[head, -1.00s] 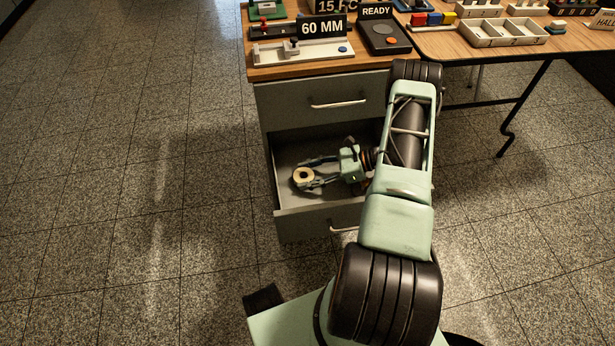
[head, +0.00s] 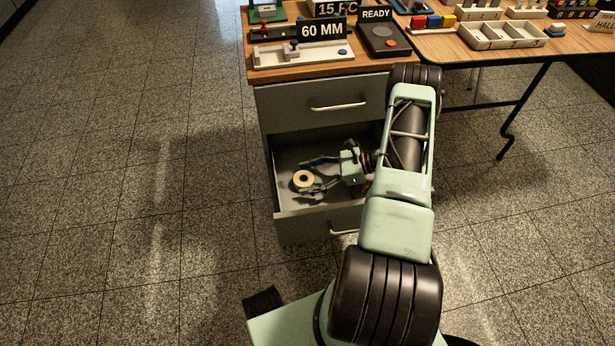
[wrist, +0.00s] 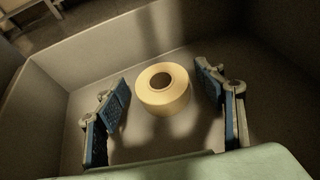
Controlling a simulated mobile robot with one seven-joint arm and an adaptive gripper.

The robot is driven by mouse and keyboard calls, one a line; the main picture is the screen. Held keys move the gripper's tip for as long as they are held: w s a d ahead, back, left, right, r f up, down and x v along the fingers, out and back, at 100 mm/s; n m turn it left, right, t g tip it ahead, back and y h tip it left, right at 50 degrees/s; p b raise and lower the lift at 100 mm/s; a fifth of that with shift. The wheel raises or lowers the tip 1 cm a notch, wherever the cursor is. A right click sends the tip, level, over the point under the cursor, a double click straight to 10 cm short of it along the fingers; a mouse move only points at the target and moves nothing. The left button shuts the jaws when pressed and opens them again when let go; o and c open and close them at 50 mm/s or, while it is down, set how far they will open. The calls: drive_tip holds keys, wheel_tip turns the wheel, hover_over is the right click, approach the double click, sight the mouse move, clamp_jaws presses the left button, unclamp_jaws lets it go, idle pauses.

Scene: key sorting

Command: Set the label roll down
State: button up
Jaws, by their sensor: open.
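The label roll (head: 303,179) is a cream ring with a dark core. It lies flat on the floor of the open lower drawer (head: 292,213), near the drawer's left side in the head view. In the wrist view the label roll (wrist: 162,90) sits between the two spread fingers, with a gap on each side. My gripper (head: 317,174) is open inside the drawer, its fingers reaching left around the roll without touching it. The blue finger pads of my gripper (wrist: 163,93) face the roll in the wrist view.
The drawer walls (wrist: 55,85) rise close around my gripper. The upper drawer (head: 325,103) is shut above. The wooden bench top (head: 300,69) carries a 60 MM sign (head: 322,29), a dark READY tray (head: 384,38) and a divided tray (head: 504,36). Open floor lies left.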

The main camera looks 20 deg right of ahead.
drive_tip(key=p+v, duration=0.1)
drive_tip(key=v, duration=1.1)
drive_tip(key=shift+w+p, duration=0.1)
drive_tip(key=shift+p, duration=0.3)
